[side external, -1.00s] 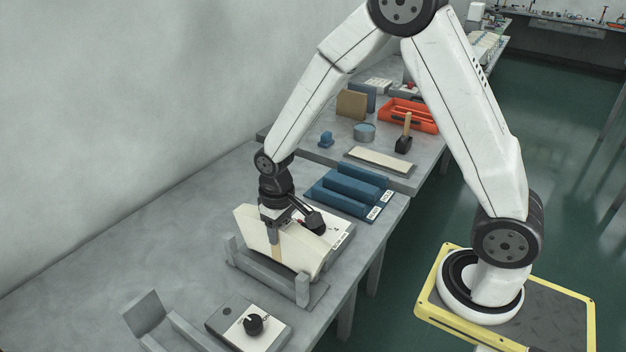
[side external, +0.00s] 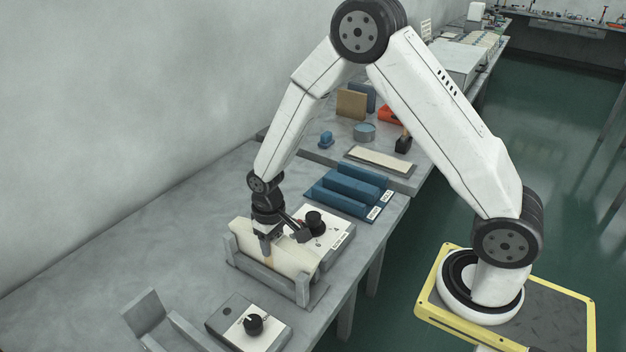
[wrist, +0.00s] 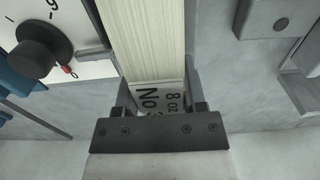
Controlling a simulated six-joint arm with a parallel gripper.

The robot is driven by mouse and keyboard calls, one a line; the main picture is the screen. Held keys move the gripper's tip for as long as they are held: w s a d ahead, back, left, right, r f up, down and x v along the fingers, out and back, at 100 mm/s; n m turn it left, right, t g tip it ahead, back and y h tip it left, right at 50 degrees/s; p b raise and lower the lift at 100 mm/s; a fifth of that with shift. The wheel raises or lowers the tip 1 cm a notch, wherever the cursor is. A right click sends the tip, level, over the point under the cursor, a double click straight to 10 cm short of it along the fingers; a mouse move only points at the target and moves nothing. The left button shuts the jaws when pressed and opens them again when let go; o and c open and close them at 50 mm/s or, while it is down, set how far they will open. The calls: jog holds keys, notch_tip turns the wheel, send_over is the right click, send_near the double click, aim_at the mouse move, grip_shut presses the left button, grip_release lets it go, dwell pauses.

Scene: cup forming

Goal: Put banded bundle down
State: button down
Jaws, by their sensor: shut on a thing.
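The banded bundle (side external: 293,259) is a thick cream stack of sheets, standing low between the walls of a grey cradle (side external: 265,279). Its lower part is hidden behind the front wall, so I cannot tell whether it touches the cradle floor. My gripper (side external: 266,249) points down and is shut on the bundle near its middle. In the wrist view the bundle (wrist: 147,40) runs up from between my fingers, and a printed band (wrist: 160,97) reading "8 oz No" lies between them.
A white panel with a black knob (side external: 314,220) stands just behind the cradle. Blue blocks (side external: 350,190) lie farther back. A second knob panel (side external: 253,324) and a grey angled fixture (side external: 147,307) are at the front. The bench at left is clear.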

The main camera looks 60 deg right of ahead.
jog(key=shift+f, duration=0.4)
jog(key=shift+f, duration=0.15)
jog(key=shift+c, duration=0.8)
grip_release()
jog(key=shift+r, duration=6.15)
jog(key=shift+s, duration=0.1)
jog(key=shift+s+d+r, duration=0.15)
jog(key=shift+s+d, duration=0.05)
jog(key=shift+s, duration=0.4)
jog(key=s+d+t, duration=0.2)
jog(key=s, duration=0.9)
jog(key=shift+s+t, duration=0.25)
jog(key=shift+t, duration=0.05)
